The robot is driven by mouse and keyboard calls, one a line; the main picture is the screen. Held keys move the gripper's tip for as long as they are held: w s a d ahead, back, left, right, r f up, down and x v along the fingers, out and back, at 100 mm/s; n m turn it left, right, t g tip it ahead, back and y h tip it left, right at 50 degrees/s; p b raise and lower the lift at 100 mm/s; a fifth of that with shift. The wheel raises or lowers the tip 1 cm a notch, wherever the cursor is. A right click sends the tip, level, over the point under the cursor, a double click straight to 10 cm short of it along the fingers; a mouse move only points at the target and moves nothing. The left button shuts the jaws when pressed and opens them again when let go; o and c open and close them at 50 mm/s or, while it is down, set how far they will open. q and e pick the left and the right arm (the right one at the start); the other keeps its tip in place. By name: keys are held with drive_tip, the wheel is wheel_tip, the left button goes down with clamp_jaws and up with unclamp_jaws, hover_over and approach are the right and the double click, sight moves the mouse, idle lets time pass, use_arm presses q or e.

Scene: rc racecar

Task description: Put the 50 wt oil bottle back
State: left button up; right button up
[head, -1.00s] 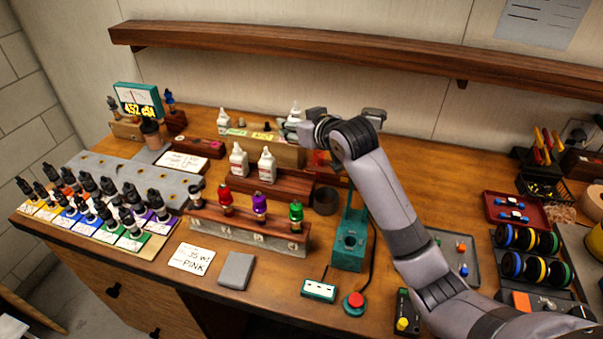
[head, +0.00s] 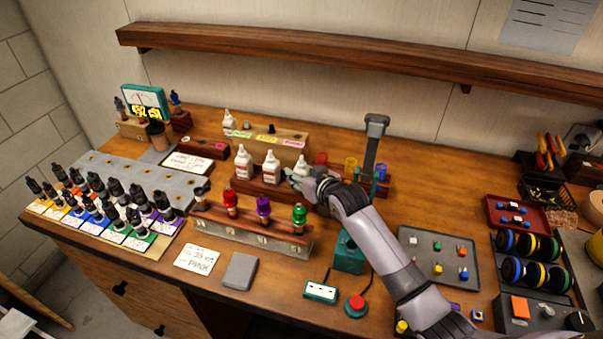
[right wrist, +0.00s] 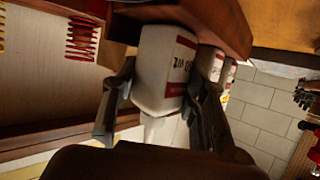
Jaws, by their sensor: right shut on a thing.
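My right gripper (head: 303,181) is shut on a white oil bottle (head: 302,166) at the right end of the low dark wooden rack (head: 240,186). In the right wrist view the bottle (right wrist: 163,70) sits between the two fingers (right wrist: 160,100), upside down in the picture, with its base at the wooden rack (right wrist: 215,22). Its red-edged label is partly hidden and I cannot read it surely. Whether the base is fully seated is unclear. Two similar bottles, one nearer (head: 271,168) and one farther left (head: 243,162), stand on the same rack. My left gripper is out of view.
Behind is a light wooden block (head: 288,154) with coloured labels and one bottle (head: 228,121) at its left. In front is a rack with red, purple and green shocks (head: 263,208).

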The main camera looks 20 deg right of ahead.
drive_tip(key=o, duration=0.7)
drive_tip(key=shift+f, duration=0.15)
drive_tip(key=o, duration=0.5)
drive_tip(key=shift+c, duration=0.2)
drive_tip(key=shift+r, duration=0.3)
drive_tip(key=shift+s+d, duration=0.1)
drive_tip(key=shift+s, duration=0.25)
drive_tip(key=b+v, duration=0.1)
drive_tip(key=v, duration=1)
